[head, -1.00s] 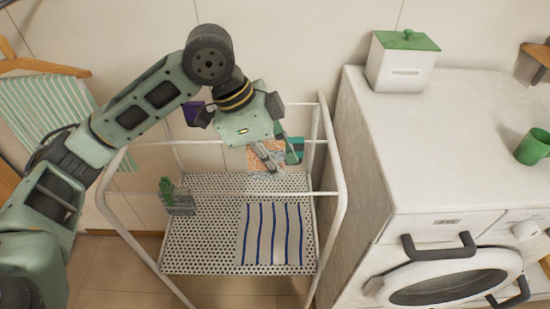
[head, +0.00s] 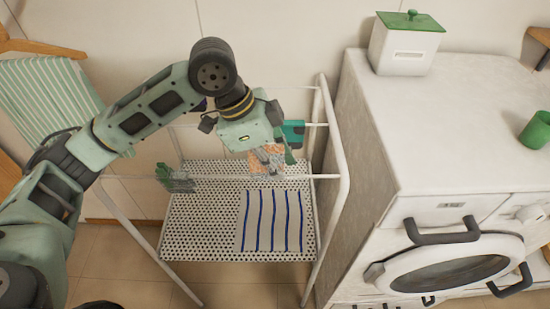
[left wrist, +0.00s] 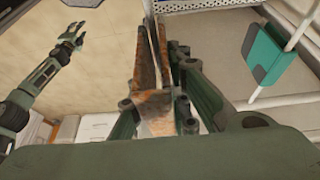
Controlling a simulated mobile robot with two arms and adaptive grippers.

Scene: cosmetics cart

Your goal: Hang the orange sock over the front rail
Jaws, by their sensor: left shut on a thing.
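The orange sock (head: 259,165) is patterned and hangs from my left gripper (head: 270,158), which is shut on it. In the left wrist view the sock (left wrist: 157,103) lies between the fingers of the left gripper (left wrist: 160,75). The front rail (head: 225,177) is the white bar across the near top of the cart. In the head view the sock's lower end reaches the rail's line; I cannot tell whether they touch. My right gripper (left wrist: 74,37) shows in the left wrist view, fingers spread and empty, away from the cart.
A blue-striped cloth (head: 272,222) lies on the perforated shelf (head: 200,230). A small holder with green items (head: 176,178) is at the left rail. The washing machine (head: 450,225) stands to the right.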

